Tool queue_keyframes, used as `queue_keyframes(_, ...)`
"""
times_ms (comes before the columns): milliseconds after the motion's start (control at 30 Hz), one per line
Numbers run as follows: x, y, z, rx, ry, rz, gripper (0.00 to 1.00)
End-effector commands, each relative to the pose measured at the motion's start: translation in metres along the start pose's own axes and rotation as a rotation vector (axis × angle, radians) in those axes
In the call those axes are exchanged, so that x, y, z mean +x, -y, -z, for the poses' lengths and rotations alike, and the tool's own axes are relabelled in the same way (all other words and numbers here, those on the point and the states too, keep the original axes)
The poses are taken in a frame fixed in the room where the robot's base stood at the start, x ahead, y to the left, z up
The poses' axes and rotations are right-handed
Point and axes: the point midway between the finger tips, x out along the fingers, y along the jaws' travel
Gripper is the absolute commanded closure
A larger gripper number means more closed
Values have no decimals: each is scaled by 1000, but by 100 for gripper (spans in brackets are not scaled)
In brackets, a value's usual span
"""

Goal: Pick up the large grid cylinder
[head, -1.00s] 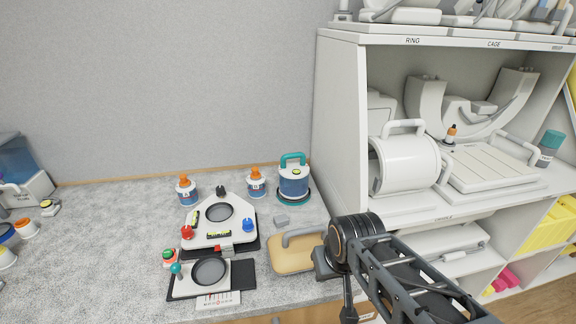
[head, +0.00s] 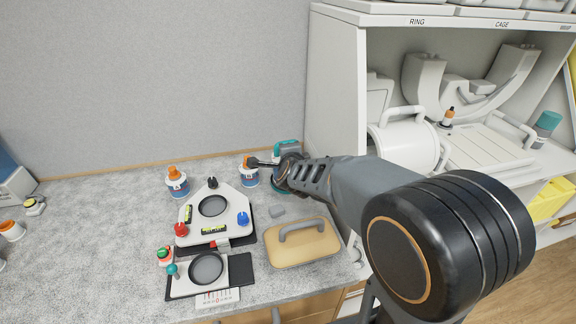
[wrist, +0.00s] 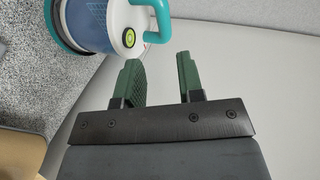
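The large grid cylinder is a blue and white canister with a teal handle. In the head view only its teal handle top (head: 287,147) shows clearly at the back of the counter; my arm hides most of the body. In the wrist view the cylinder (wrist: 92,22) fills the upper left, with a grid pattern on its blue side, a yellow-green round mark on its top and the teal handle reaching right. My gripper (wrist: 157,72) is open and empty, its two green fingers apart below the handle. In the head view my gripper (head: 262,163) is beside the cylinder.
Two orange-topped bottles (head: 176,182) (head: 249,176) stand on the counter, the right one close to my gripper. The white shelf unit (head: 335,110) stands right.

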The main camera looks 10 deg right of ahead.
Motion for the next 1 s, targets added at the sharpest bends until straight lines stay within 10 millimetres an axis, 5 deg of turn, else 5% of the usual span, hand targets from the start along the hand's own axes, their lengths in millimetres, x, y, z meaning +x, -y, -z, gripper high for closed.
queue_keyframes(400, 69, 3, 5, 45, -30, 16, 65)
queue_keyframes(1000, 123, 6, 7, 42, -29, 16, 65)
